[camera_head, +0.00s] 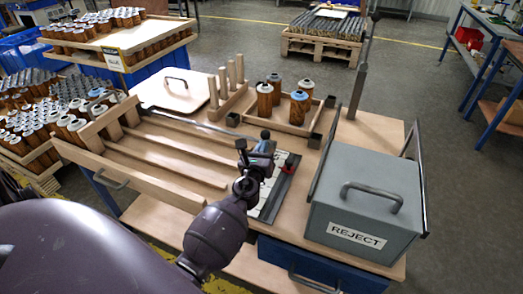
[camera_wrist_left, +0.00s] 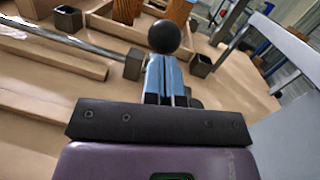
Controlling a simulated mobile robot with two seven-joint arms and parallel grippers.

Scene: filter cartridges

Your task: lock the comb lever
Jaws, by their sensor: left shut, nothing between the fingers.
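A black ball knob (camera_head: 265,134), which looks like the comb lever's handle, stands at the right end of the slatted wooden rack (camera_head: 165,150). In the left wrist view the knob (camera_wrist_left: 164,36) is just beyond my fingertips; I cannot tell whether they touch it. My left gripper (camera_head: 262,150) is shut with nothing between its blue fingers, which also show in the wrist view (camera_wrist_left: 165,75). The lever's shaft is hidden behind the gripper. A thin metal rod (camera_wrist_left: 70,38) runs along the rack toward the knob. My right gripper is out of view.
A grey REJECT box (camera_head: 365,195) with a handle stands right of the gripper. A wooden tray (camera_head: 275,125) with several cartridges lies behind it. A small red part (camera_head: 290,159) sits close to the gripper's right. A pale board (camera_head: 172,92) lies at the back left.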

